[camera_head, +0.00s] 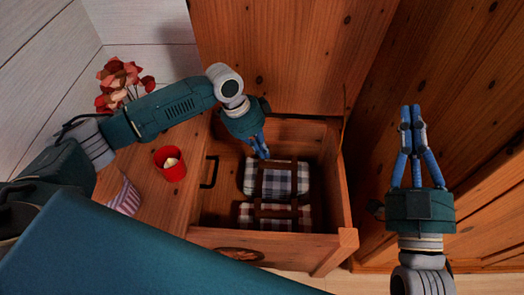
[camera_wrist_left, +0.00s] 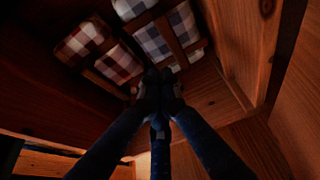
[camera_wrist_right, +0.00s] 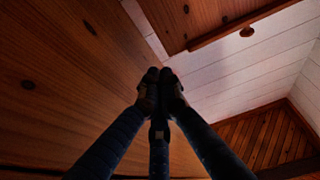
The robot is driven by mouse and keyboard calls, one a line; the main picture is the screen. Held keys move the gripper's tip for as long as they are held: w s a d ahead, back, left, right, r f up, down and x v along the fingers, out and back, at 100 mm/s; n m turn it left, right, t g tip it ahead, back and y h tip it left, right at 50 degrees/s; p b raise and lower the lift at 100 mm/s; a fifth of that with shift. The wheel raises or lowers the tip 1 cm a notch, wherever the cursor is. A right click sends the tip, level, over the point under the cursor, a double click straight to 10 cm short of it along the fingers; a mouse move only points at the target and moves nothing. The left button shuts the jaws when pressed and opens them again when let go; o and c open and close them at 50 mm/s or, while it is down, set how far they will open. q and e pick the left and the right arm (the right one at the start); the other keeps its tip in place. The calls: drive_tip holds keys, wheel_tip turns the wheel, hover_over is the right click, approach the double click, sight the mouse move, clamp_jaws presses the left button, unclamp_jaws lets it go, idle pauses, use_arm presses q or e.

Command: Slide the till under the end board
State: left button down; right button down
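A wooden chest (camera_head: 341,190) stands open. Inside it, a brown slatted frame (camera_head: 277,206), which looks like the till, crosses folded plaid cloths (camera_head: 275,181). It also shows in the left wrist view (camera_wrist_left: 117,31). The chest's left end has a bare wooden board (camera_head: 224,185) and a black handle (camera_head: 208,172); I cannot tell for certain which part is the end board. My left gripper (camera_head: 263,154) is shut, low at the frame's far edge; its fingertips hide any contact. My right gripper (camera_head: 410,110) is shut and empty, outside the chest to the right.
A red cup with a candle (camera_head: 170,164) stands on the wooden surface left of the chest. Red flowers (camera_head: 120,82) and a striped object (camera_head: 126,196) are near my left arm. The raised lid (camera_head: 295,55) closes off the back. Wooden panels stand to the right.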

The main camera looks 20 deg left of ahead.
use_arm(q)
drive_tip(key=shift+a, duration=0.15)
use_arm(e)
drive_tip(key=shift+s+r, duration=0.1)
drive_tip(key=shift+r, duration=0.1)
